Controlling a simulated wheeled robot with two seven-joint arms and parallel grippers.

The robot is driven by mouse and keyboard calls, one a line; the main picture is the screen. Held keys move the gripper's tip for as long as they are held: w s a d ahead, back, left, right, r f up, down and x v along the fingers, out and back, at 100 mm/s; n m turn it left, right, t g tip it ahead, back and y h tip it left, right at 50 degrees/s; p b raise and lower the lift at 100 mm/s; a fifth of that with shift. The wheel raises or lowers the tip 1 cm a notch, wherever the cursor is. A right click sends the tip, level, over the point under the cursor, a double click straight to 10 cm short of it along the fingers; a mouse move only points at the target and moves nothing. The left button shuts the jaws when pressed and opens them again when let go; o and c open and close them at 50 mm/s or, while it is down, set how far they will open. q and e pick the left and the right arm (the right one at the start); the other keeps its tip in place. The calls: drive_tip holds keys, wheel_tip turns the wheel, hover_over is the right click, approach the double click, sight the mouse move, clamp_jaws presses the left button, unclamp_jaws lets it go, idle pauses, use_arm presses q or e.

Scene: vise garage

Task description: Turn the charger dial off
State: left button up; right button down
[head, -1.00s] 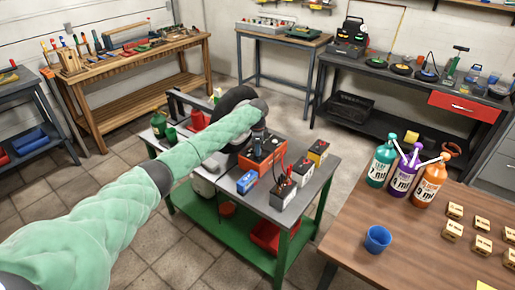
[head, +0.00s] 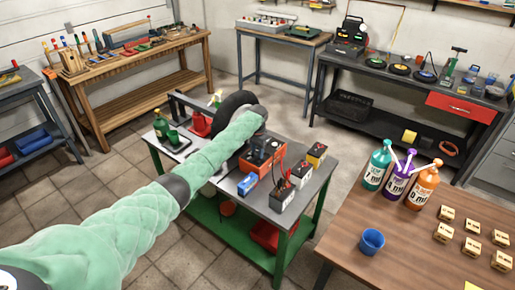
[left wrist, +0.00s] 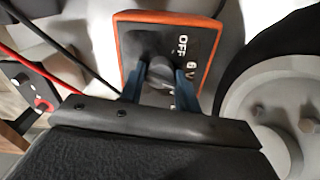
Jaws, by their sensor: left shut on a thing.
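The charger (head: 271,151) is an orange-edged box with a dark face, standing on the grey-topped green cart (head: 230,198). In the left wrist view, the charger panel (left wrist: 207,22) carries white "OFF" and "6 V" labels. The dark dial (left wrist: 160,72) sits between the blue fingers of my left gripper (left wrist: 158,88), which is shut on it. Part of the dial and the lower labels are hidden by the gripper. In the head view, my left gripper (head: 262,132) reaches down to the charger and is mostly hidden by the wrist. My right gripper is in neither current view.
A wheel (head: 234,104) is just behind. A wooden table (head: 340,240) is at right.

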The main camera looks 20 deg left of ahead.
use_arm(q)
drive_tip(key=n+p, duration=0.1)
drive_tip(key=n, duration=0.1)
drive_tip(key=n+p, duration=0.1)
drive_tip(key=shift+r+n, duration=0.2)
drive_tip(key=shift+n, duration=0.2)
drive_tip(key=n+p, duration=0.4)
drive_tip(key=n, duration=0.4)
drive_tip(key=shift+f+n+p, duration=0.1)
drive_tip(key=shift+n+p, duration=0.6)
drive_tip(key=shift+n, duration=0.9)
drive_tip(key=shift+w+n, duration=0.1)
drive_tip(key=shift+n, duration=0.2)
use_arm(e)
drive_tip(key=s+d+f, duration=0.1)
drive_tip(key=s+d, duration=0.1)
drive_tip(key=s, duration=0.7)
drive_tip(key=s+d+f+g, duration=0.1)
drive_tip(key=s+d+f, duration=0.1)
drive_tip(key=s, duration=0.6)
drive_tip(key=shift+s+f, duration=0.3)
drive_tip(key=shift+s, duration=0.05)
drive_tip(key=shift+w, duration=0.1)
use_arm(q)
drive_tip(key=o, duration=1)
drive_tip(key=shift+c, duration=0.2)
drive_tip(key=shift+f, duration=0.1)
use_arm(e)
drive_tip(key=shift+d, duration=0.25)
